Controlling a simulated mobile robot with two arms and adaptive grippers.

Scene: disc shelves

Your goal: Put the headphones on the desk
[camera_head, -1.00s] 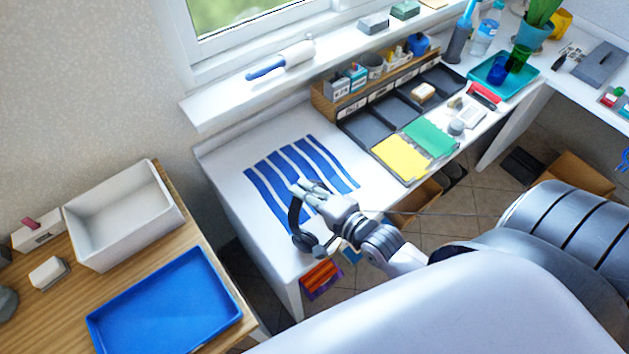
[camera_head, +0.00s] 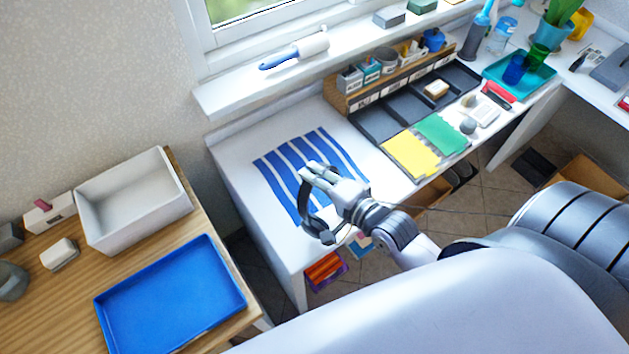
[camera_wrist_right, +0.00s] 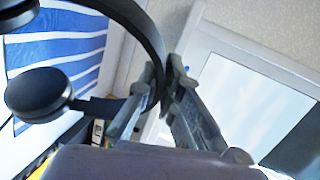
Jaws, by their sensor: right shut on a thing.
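The black headphones (camera_head: 309,214) are in my right gripper (camera_head: 312,175), over the front left part of the white desk (camera_head: 235,172). In the right wrist view the gripper's fingers (camera_wrist_right: 160,88) are shut on the headband (camera_wrist_right: 150,40), and a round ear cup (camera_wrist_right: 38,94) hangs to the left. A blue-and-white striped mat (camera_head: 285,165) lies on the desk under and behind the hand. I cannot tell whether the headphones touch the desk. My left gripper is not in view.
Dark trays (camera_head: 378,124), a yellow sheet (camera_head: 410,157) and a green sheet (camera_head: 441,133) lie right of the mat. A wooden organizer (camera_head: 352,101) stands behind. A wooden table at left holds a blue tray (camera_head: 170,300) and a white bin (camera_head: 135,215).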

